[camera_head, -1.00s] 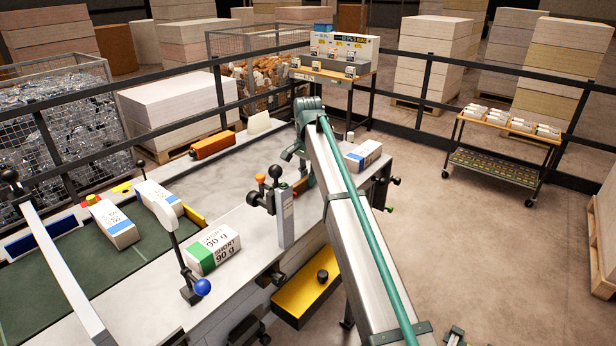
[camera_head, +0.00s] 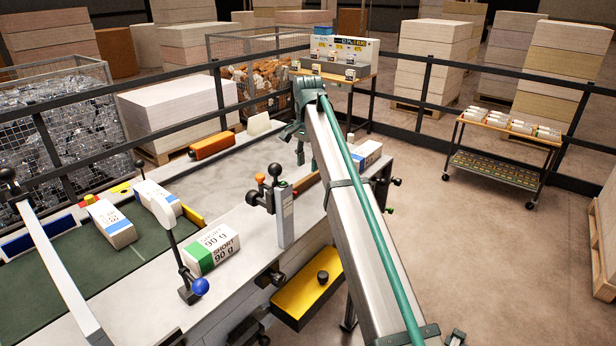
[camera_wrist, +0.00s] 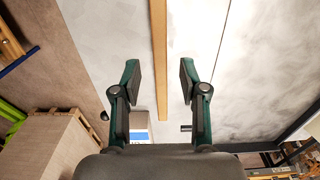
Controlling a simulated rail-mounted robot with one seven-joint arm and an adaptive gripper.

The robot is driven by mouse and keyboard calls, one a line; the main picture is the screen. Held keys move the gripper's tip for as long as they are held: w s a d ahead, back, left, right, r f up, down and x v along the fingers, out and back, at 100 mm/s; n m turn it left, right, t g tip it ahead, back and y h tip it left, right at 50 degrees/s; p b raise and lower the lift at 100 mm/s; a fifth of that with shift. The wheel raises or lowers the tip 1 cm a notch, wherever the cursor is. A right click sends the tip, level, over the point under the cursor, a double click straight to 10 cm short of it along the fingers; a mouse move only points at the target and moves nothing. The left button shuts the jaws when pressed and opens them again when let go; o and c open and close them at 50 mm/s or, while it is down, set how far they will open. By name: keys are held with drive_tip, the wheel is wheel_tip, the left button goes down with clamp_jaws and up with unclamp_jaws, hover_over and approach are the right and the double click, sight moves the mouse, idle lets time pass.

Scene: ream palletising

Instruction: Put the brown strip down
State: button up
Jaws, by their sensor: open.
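The brown strip (camera_wrist: 160,60) is long and thin and lies on the pale grey table (camera_wrist: 205,75). In the wrist view it runs from the top edge down between my fingers, with clear gaps on both sides. In the head view a short part of the strip (camera_head: 309,182) shows on the table beside my arm; the arm hides the rest. My gripper (camera_wrist: 159,75) is open and empty, with the strip apart from both fingers. In the head view my gripper (camera_head: 299,145) is above the table, partly hidden by my arm.
A wrapped ream (camera_head: 367,154) stands at the table's right end. A post with black knobs (camera_head: 285,215) rises near the strip. More reams, including a green-labelled one (camera_head: 211,249), are at the left. An orange roller (camera_head: 211,145) lies at the back. The middle tabletop is clear.

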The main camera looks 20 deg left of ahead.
sight(308, 177)
wheel_tip(308, 177, up, 6)
drive_tip(key=b, duration=0.1)
drive_tip(key=shift+r, duration=0.25)
